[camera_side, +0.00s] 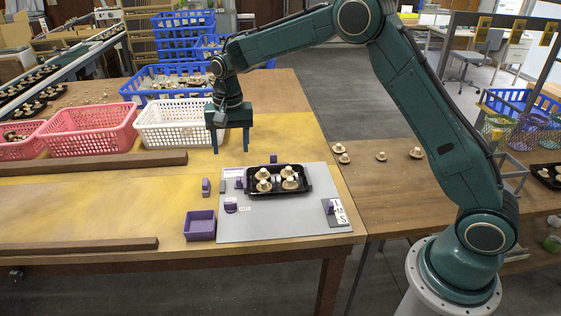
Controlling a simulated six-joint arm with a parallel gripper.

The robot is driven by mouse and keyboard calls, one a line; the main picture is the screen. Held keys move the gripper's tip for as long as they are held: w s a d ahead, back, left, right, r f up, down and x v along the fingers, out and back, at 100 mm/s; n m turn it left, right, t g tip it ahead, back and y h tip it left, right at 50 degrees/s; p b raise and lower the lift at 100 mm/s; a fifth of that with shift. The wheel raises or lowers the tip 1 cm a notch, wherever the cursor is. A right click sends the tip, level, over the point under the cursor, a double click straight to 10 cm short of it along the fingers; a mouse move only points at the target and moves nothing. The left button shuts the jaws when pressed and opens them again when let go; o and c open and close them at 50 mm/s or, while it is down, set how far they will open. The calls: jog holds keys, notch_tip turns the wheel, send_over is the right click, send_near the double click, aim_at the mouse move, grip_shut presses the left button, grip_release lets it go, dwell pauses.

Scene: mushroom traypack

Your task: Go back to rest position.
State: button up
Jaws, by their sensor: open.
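My gripper (230,147) is open and empty, with its fingers pointing down. In the picture it hangs above and to the left of the black tray, in front of the white basket. The black tray (306,192) lies on the grey board (285,222) and holds several pale mushrooms (264,186). The gripper is apart from the tray and the mushrooms.
A purple box (200,225) stands at the board's left edge. A white basket (180,124), a pink basket (90,128) and blue crates (165,82) stand behind. Wooden bars (80,246) lie at the left. Loose mushrooms (381,157) lie to the right.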

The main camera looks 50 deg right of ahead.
jog(key=s+d+r+n+t, duration=0.2)
jog(key=s+r+n+t, duration=0.15)
jog(key=s+r, duration=1.3)
jog(key=s+d+f+n+t, duration=0.1)
jog(key=s+n, duration=0.3)
jog(key=s, duration=1.7)
jog(key=shift+s+f, duration=0.15)
jog(key=shift+f, duration=0.3)
